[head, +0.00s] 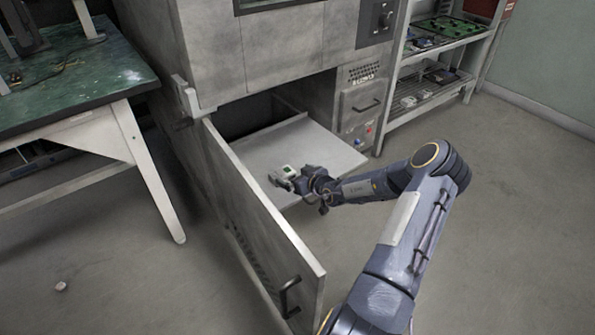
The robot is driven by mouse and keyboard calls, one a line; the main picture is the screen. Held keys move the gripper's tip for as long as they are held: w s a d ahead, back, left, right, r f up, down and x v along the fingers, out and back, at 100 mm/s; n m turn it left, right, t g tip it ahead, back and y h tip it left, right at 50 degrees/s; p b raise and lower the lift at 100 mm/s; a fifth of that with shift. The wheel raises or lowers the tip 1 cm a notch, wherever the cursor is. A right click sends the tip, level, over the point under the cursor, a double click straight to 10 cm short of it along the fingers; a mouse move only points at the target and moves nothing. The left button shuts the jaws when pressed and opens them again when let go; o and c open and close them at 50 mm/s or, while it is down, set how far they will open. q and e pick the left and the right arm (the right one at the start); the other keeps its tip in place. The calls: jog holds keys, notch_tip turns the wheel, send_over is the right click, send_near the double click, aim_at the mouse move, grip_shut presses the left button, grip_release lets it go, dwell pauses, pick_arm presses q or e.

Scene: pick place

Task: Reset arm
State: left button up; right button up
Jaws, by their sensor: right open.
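My right arm reaches in from the bottom right. Its gripper (274,180) is over the front part of a grey pull-out tray (315,143) of a large metal cabinet. The gripper is open. A small white and green object (289,171) shows right by the gripper, over the tray. I cannot tell whether it touches the gripper or the tray. My left arm and gripper are not in view.
The grey cabinet (218,50) has its lower door (262,215) swung open, close to the left of my arm. A green-topped table (75,75) stands at left, shelves (435,60) at back right. The floor at right is clear.

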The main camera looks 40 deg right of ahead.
jog(key=shift+s+a+r, duration=0.1)
jog(key=shift+s, duration=0.2)
dwell(0.4)
